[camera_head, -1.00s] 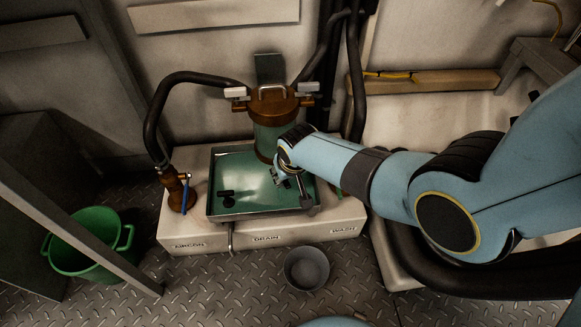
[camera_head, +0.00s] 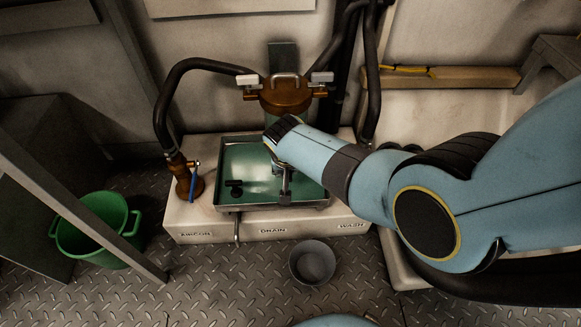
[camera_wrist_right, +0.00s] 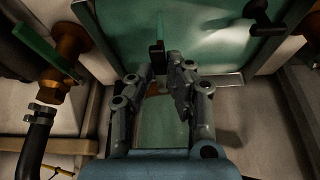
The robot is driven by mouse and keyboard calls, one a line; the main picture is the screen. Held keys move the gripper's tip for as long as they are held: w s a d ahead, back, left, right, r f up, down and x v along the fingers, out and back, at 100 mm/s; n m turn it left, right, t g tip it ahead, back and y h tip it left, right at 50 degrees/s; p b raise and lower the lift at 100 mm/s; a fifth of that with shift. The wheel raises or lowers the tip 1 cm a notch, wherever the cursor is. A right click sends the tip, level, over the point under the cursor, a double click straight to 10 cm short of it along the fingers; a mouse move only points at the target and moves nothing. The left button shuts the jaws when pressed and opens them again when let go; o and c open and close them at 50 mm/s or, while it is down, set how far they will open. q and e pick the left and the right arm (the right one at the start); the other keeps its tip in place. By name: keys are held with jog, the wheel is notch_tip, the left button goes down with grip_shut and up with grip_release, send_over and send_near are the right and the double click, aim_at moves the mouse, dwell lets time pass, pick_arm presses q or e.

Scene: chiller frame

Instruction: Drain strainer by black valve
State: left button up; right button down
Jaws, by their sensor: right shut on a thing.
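The strainer (camera_head: 286,98) stands upright behind the green tray, with a brown lid and a green body mostly hidden by my right arm. Its body shows between the fingers in the wrist view (camera_wrist_right: 160,128). My right gripper (camera_head: 284,196) is low over the tray, in front of the strainer. In the wrist view my right gripper (camera_wrist_right: 168,66) is shut on a thin dark upright lever (camera_wrist_right: 158,52), which appears to be the black valve's handle. The valve's body is hidden. My left gripper is not in view.
A green tray (camera_head: 228,209) sits on a white base (camera_head: 203,230) labelled AIRCON, DRAIN and WASH. A small black fitting (camera_head: 235,188) lies in it. A blue-handled valve (camera_head: 186,180) stands left. A grey bowl (camera_head: 312,263) and green bucket (camera_head: 92,232) are on the floor.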

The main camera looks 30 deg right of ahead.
jog(key=shift+a, duration=0.35)
jog(key=c, duration=1.3)
grip_release()
jog(key=shift+d+r, duration=0.1)
jog(key=shift+r, duration=0.05)
notch_tip(320, 180, up, 10)
jog(key=shift+f, duration=0.2)
